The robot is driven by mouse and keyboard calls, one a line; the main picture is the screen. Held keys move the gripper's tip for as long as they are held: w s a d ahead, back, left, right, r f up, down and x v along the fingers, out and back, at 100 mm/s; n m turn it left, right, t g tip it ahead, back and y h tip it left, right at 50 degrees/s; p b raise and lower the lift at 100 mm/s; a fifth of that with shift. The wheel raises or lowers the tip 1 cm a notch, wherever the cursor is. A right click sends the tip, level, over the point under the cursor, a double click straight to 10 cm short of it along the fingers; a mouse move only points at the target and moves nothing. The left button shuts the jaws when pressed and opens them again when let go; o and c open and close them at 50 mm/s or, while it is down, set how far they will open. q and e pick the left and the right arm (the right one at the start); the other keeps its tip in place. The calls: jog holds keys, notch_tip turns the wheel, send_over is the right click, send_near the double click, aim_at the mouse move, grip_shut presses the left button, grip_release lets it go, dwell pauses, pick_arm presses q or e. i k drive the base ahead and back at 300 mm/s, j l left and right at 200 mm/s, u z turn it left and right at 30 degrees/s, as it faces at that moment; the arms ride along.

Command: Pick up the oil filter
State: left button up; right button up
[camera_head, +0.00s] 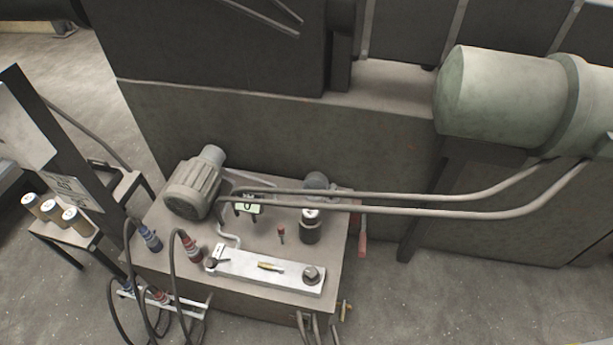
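Three tan cylinders with white tops, which look like oil filters, stand upright in a row on a small dark stand (82,240) at the left. They are the left cylinder (33,206), the middle cylinder (53,212) and the right cylinder (77,221). A dark cylinder with a pale top (310,228), possibly also a filter, stands upright on the grey hydraulic unit (175,262). I cannot tell which one the task names. Neither of my grippers shows in the head view.
The unit's top carries a motor (195,186), a pale metal block (262,270), and blue (150,238) and red (191,248) hose fittings. Two long pipes (420,205) run to a green tank (495,95). A dark post (75,165) rises beside the stand. Floor at lower right is clear.

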aim_at(309, 217)
jog(key=i+j, duration=0.15)
jog(key=j, duration=0.2)
jog(key=i+j, duration=0.15)
jog(key=j, duration=0.2)
jog(key=i+j, duration=0.15)
jog(key=j, duration=0.25)
jog(key=i+j+z, duration=0.1)
jog(key=j, duration=0.25)
